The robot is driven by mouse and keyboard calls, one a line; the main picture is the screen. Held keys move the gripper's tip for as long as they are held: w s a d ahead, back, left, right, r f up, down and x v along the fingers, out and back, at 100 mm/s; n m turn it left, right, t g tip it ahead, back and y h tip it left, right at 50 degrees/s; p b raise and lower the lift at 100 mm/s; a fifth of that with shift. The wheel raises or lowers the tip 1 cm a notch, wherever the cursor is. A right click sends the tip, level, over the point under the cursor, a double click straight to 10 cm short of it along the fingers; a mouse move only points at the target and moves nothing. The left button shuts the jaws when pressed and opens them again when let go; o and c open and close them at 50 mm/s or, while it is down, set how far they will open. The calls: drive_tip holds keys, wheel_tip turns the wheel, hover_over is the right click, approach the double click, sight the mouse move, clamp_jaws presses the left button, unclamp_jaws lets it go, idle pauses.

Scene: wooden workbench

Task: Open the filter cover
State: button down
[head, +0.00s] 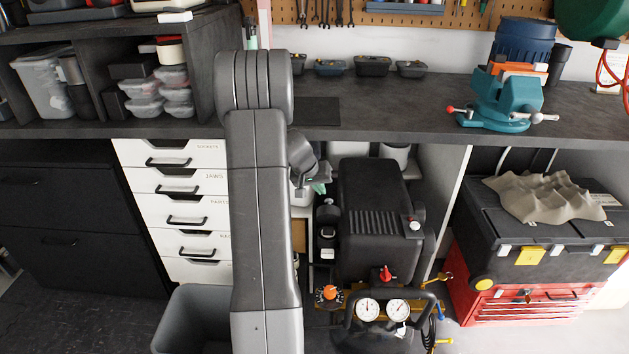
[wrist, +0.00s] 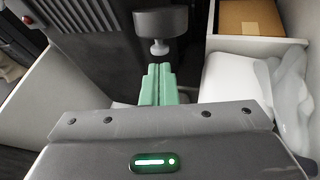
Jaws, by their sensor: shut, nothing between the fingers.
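A dark round cap-like part (wrist: 161,22) with a small pale knob (wrist: 159,48) is at the top centre of the wrist view. It may be the filter cover; I cannot tell whether it is open. My gripper (wrist: 158,72) has green fingers, shut and empty, pointing at the knob. The tips look just short of it; contact is unclear. In the head view my gripper (head: 320,188) is beside the upper left of the black compressor (head: 372,205). A dark cylindrical part (head: 327,213) shows below the gripper there.
A white drawer cabinet (head: 190,205) stands left, with a grey bin (head: 190,318) below. The workbench (head: 420,105) overhangs the compressor. Gauges (head: 368,309) and a red knob (head: 386,274) are at its front. A cardboard box (wrist: 250,18) sits in a white compartment at right.

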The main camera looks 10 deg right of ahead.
sight(327, 200)
drive_tip(key=x, duration=0.5)
drive_tip(key=shift+w+f, duration=0.1)
drive_tip(key=shift+w, duration=0.05)
drive_tip(key=shift+w+d+f+b, duration=0.1)
drive_tip(key=shift+w+d+b, duration=0.1)
drive_tip(key=shift+w+b, duration=0.4)
drive_tip(key=shift+s, duration=0.1)
